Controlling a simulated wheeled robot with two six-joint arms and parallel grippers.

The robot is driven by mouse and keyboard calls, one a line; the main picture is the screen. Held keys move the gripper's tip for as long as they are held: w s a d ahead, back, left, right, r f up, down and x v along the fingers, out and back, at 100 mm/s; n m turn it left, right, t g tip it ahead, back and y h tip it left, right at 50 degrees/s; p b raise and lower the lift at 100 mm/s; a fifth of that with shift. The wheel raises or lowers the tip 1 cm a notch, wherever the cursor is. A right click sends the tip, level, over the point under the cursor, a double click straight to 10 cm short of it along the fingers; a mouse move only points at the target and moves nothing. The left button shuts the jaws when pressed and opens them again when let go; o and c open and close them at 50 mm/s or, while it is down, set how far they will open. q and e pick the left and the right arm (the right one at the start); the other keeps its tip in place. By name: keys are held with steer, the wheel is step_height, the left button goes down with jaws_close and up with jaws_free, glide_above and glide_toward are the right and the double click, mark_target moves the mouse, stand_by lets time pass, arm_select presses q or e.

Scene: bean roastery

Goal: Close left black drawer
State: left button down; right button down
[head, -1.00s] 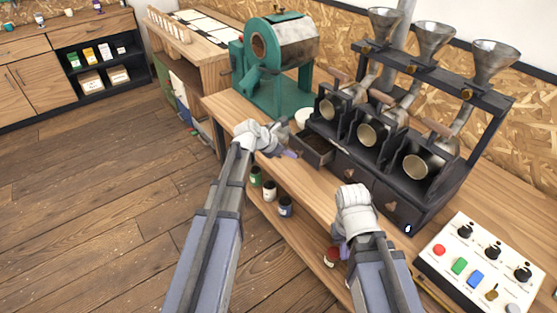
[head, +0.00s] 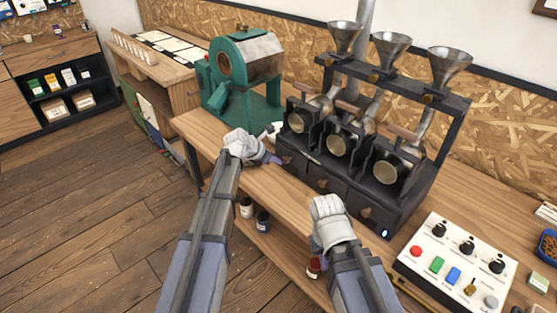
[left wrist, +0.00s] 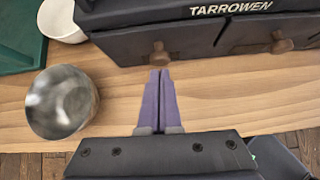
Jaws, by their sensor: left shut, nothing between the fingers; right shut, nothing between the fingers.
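The left black drawer (head: 287,165) is in the base of the black three-barrel roaster (head: 345,150); its front looks flush with the base. In the left wrist view its front (left wrist: 120,46) and round wooden knob (left wrist: 159,54) show straight ahead. My left gripper (head: 276,160) is shut and empty; in the left wrist view its purple fingertips (left wrist: 160,73) are just short of the knob, and I cannot tell if they touch. My right gripper (head: 316,248) is shut and empty, low over the bench's front edge, away from the drawers.
A metal cup (left wrist: 62,103) and a white bowl (left wrist: 62,18) stand left of the drawer. The green roaster (head: 240,85) stands further left. A control panel (head: 458,260) lies at the right. Jars stand on the shelf below. Bare bench top lies before the drawers.

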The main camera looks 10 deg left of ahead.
arm_select(q)
steer(key=s+a+f+p+v, duration=0.1)
steer(key=p+v, duration=0.6)
steer(key=v, duration=0.5)
steer(key=shift+s+f, duration=0.1)
steer(key=shift+s, duration=0.05)
steer(key=s+d+f+m+g+y, duration=0.2)
steer(key=s+d+m, duration=0.2)
steer(key=s+m, duration=0.4)
steer(key=s+d+f+m+g+y, duration=0.2)
steer(key=s+d+m, duration=0.2)
steer(key=s+m, duration=0.5)
steer(key=s+d+f+m+g+y, duration=0.1)
steer(key=s+d+m+g+y, duration=0.2)
steer(key=s+m, duration=0.6)
steer(key=shift+d+f+m, duration=0.4)
steer(key=shift+d+m, duration=0.3)
steer(key=shift+m, duration=2.2)
steer(key=shift+s, duration=0.1)
